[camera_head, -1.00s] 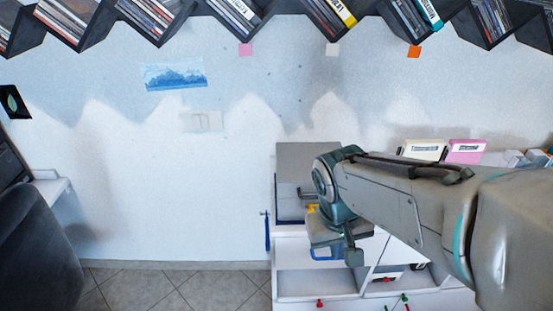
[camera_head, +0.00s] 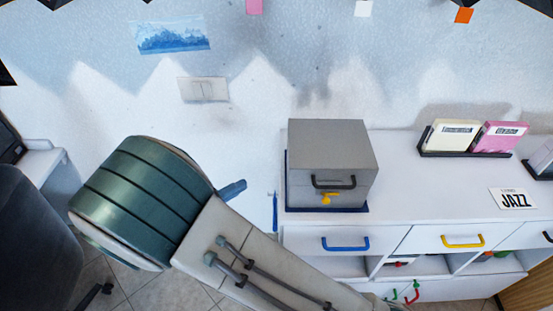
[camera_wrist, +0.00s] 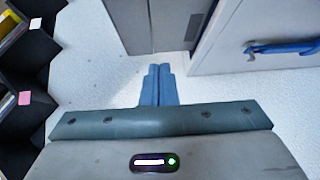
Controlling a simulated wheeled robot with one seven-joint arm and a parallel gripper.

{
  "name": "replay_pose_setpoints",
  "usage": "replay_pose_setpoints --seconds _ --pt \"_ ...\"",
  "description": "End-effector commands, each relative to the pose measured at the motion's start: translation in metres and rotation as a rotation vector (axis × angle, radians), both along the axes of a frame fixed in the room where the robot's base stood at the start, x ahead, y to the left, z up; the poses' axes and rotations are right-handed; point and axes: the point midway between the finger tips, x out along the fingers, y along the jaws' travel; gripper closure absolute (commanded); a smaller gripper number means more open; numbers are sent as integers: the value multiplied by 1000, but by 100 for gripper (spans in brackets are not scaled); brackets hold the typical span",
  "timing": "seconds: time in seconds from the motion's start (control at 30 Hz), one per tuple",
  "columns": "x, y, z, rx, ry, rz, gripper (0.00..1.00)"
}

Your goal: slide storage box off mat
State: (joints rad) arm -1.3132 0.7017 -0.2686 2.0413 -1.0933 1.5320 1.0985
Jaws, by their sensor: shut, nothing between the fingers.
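The storage box (camera_head: 333,148) is grey, with a black front handle and a yellow latch. It stands upright on a dark blue mat (camera_head: 328,209) at the left end of the white cabinet top. The mat shows as a narrow border in front and at the left. My gripper (camera_head: 240,185) is left of the box and apart from it, beyond the cabinet's left end. In the wrist view, its blue fingers (camera_wrist: 158,69) are shut and empty, pointing toward a grey face of the box (camera_wrist: 150,20). My arm hides part of the fingers in the head view.
The cabinet (camera_head: 430,205) has drawers with blue and yellow handles. Right of the box, the top is clear up to a JAZZ card (camera_head: 513,198). A dark rack with cream and pink cases (camera_head: 470,137) stands behind. A dark chair (camera_head: 35,220) is at the left.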

Motion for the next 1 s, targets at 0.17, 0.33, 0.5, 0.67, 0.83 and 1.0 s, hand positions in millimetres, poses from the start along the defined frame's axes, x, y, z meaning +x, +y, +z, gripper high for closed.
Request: replay_pose_setpoints --seconds 0.17,0.33,0.5,0.67,0.83,1.0 --pt "0 16 -3 -35 -61 62 100" --pt "14 0 -2 -38 -65 57 100" --pt "38 -27 -1 -37 -63 53 100" --pt "61 -51 -1 -37 -61 55 100" --pt "67 -76 -2 -37 -60 59 100" --pt "66 -92 -3 -37 -60 62 100"
